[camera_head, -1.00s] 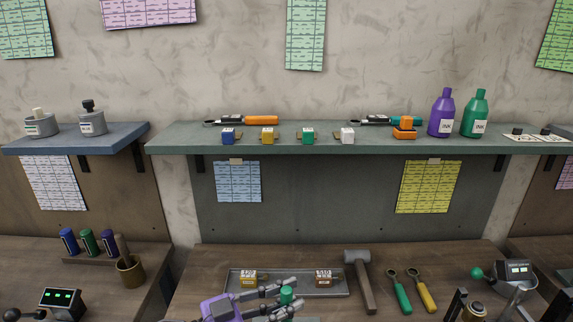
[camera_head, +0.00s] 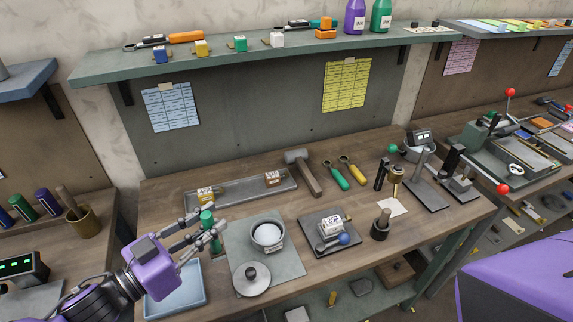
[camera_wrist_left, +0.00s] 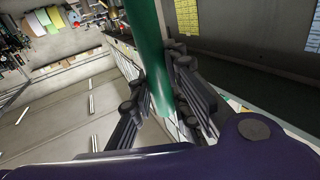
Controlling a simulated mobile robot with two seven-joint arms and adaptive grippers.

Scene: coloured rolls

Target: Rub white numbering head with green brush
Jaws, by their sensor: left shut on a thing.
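My left gripper (camera_head: 207,236) is shut on the green brush (camera_head: 208,219), above the bench's front left part. In the left wrist view the fingers (camera_wrist_left: 162,105) close around its green handle (camera_wrist_left: 149,45); its far end is out of view. A white numbering head (camera_head: 332,224) rests in a dark fixture (camera_head: 318,244) with a blue knob, right of the gripper and apart from the brush. Another small white-faced block (camera_head: 277,40) stands on the shelf. My right gripper is not in view.
Between gripper and fixture, a bowl of white material (camera_head: 268,236) and a round lid (camera_head: 251,279) sit on a grey mat (camera_head: 292,262). A blue tray (camera_head: 180,302) lies below the gripper. A hammer (camera_head: 303,172) and a long tray (camera_head: 228,192) lie behind.

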